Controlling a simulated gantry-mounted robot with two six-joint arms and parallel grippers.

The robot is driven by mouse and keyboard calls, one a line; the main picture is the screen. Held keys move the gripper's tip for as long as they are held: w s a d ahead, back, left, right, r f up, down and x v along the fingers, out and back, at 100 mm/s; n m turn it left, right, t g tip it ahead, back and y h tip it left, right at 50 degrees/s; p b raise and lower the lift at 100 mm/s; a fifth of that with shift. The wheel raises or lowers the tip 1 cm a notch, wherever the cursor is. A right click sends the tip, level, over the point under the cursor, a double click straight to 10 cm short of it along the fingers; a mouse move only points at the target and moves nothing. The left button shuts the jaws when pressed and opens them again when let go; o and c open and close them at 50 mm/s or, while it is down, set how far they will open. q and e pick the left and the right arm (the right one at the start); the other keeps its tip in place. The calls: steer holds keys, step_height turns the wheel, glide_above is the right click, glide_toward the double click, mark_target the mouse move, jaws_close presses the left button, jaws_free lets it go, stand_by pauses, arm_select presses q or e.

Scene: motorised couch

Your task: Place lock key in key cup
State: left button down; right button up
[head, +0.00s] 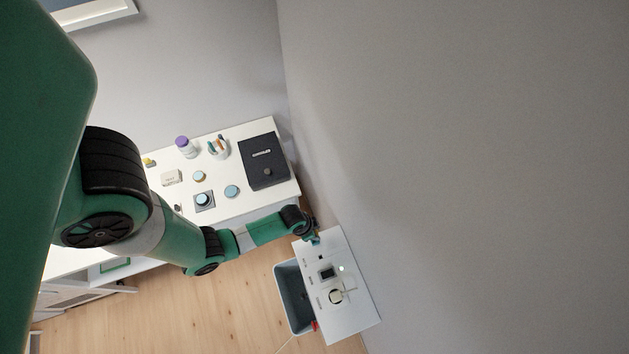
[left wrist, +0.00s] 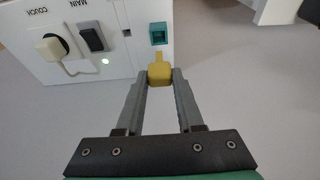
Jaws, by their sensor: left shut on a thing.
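My left gripper (left wrist: 160,82) is shut on the yellow lock key (left wrist: 160,72), gripped at its wide head between the fingertips. In the head view my left gripper (head: 313,238) is at the panel's upper left end, and the key is too small to make out. My right gripper is in neither view.
A white table (head: 225,207) holds a dark box (head: 263,160) and several small items. A wall is close on the right.

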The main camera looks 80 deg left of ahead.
arm_select(q)
step_height(320, 180, down, 4)
steer(key=b, duration=0.2)
steer(key=shift+r+b, duration=0.15)
steer(key=shift+b, duration=0.25)
steer(key=shift+f, duration=0.4)
steer(key=shift+f+b, duration=0.55)
steer(key=shift+f, duration=1.15)
steer(key=shift+f, duration=0.1)
steer(key=c, duration=1)
jaws_free()
steer(key=o, duration=0.5)
steer(key=shift+c, duration=0.2)
